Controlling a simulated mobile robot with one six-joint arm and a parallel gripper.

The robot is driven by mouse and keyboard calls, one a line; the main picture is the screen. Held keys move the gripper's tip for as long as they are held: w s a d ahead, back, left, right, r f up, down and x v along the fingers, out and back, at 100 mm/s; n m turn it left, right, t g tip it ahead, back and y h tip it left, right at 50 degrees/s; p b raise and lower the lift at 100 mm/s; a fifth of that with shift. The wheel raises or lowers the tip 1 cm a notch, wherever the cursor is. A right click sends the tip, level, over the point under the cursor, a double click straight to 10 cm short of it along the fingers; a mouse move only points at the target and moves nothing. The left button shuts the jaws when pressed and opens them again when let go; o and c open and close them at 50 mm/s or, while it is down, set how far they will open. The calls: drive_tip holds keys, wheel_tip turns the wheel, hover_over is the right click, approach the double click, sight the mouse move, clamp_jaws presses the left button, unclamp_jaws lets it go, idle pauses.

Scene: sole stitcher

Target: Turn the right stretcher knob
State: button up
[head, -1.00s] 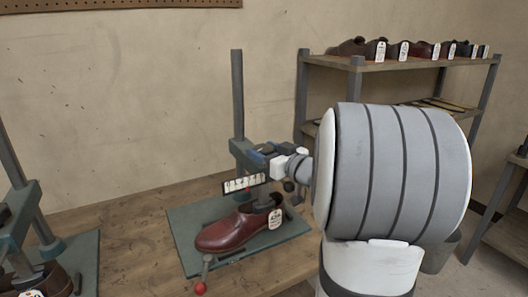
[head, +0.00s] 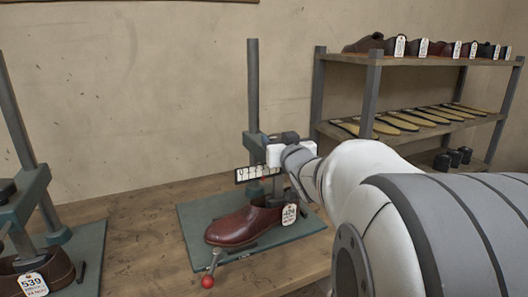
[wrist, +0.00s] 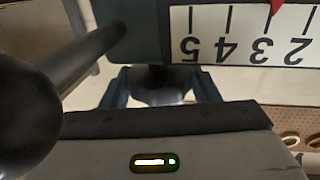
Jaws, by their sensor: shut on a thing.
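The right stretcher (head: 254,90) stands on a green base plate with a dark red shoe (head: 245,223) on it. Its scale plate (head: 257,173) faces the front, and also shows upside down in the wrist view (wrist: 243,48), with a red pointer (wrist: 277,5) between 3 and 2, nearer 3. My gripper (head: 268,145) is at the upright just above the scale plate. In the wrist view my gripper (wrist: 162,90) has its two fingers shut on the dark knob (wrist: 160,88). The knob is mostly hidden by the gripper in the head view.
A left stretcher (head: 24,190) with a tagged shoe stands at the left edge. A red-balled lever (head: 207,281) sticks out in front of the right base plate. A shelf (head: 440,62) with shoes and soles stands at the back right. The bench (head: 130,215) between the stretchers is clear.

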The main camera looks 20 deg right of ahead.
idle(0.3)
drive_tip(key=o, duration=1)
drive_tip(key=s, duration=0.2)
drive_tip(key=s+p, duration=0.1)
drive_tip(key=s, duration=0.2)
drive_tip(key=s+a, duration=0.1)
drive_tip(key=s, duration=0.1)
drive_tip(key=shift+s+a, duration=0.1)
drive_tip(key=shift+s, duration=0.25)
